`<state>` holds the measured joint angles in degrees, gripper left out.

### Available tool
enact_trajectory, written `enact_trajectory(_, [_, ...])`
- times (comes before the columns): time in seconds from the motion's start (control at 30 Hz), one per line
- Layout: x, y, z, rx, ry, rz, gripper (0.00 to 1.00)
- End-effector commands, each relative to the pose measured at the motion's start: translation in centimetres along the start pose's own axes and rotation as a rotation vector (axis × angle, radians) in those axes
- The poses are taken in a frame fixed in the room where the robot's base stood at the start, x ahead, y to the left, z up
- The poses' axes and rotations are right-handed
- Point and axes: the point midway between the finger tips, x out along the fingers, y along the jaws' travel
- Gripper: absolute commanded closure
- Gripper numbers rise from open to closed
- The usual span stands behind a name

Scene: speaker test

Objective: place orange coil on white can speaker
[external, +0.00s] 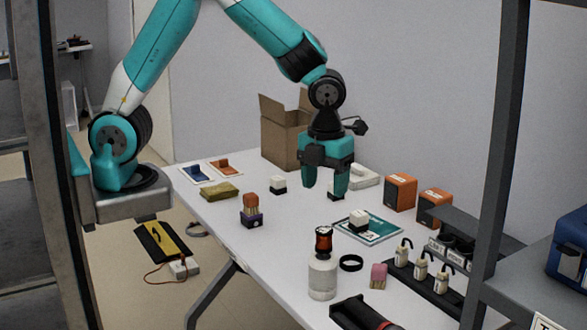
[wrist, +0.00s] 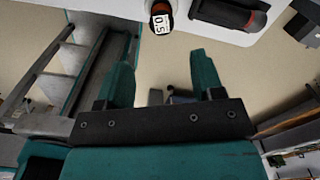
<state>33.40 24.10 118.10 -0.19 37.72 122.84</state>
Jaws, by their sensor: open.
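The orange coil (external: 324,241) has dark ends and appears to stand upright on top of the white can speaker (external: 322,278), near the front of the table. In the wrist view the coil (wrist: 160,22) shows at the top edge, its pale end face marked "0.5". My gripper (external: 326,184) hangs above the middle of the table, behind and above the coil, apart from it. In the wrist view my gripper (wrist: 162,68) is open, with nothing between its fingers. Little of the can can be made out there.
A black ring (external: 351,263) and a pink block (external: 378,276) lie right of the can. A dark cylinder (external: 360,315) lies in front. A white block sits on a teal board (external: 385,232). Orange boxes (external: 400,192) and a cardboard box (external: 283,140) stand behind.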

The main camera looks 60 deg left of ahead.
Motion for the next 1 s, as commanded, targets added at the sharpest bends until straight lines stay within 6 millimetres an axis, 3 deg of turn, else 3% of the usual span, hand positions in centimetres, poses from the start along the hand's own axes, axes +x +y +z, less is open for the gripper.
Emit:
enact_trajectory(0.07, [-0.7, 1.4, 1.1, -0.112, -0.014, 0.001, 0.39])
enact_trajectory(0.17, [-2.5, 5.3, 3.6, -0.433, -0.055, 0.002, 0.39])
enact_trajectory(0.3, [-5.8, 14.5, 6.8, -1.138, -0.146, -0.013, 0.39])
enact_trajectory(0.37, [-7.0, 18.8, 7.3, -1.464, -0.191, -0.029, 0.39])
enact_trajectory(0.5, [-9.3, 28.3, 6.2, -2.205, -0.304, -0.089, 0.39])
enact_trajectory(0.6, [-10.4, 33.5, 4.2, -2.652, -0.386, -0.153, 0.39])
enact_trajectory(0.73, [-11.1, 37.7, 1.6, -3.058, -0.474, -0.234, 0.39])
enact_trajectory(0.77, [-11.1, 38.3, 1.1, 3.069, 0.48, 0.245, 0.39])
enact_trajectory(0.87, [-11.3, 39.5, 0.2, 2.93, 0.47, 0.257, 0.39])
enact_trajectory(1.0, [-11.3, 39.8, -0.1, 2.886, 0.466, 0.259, 0.39])
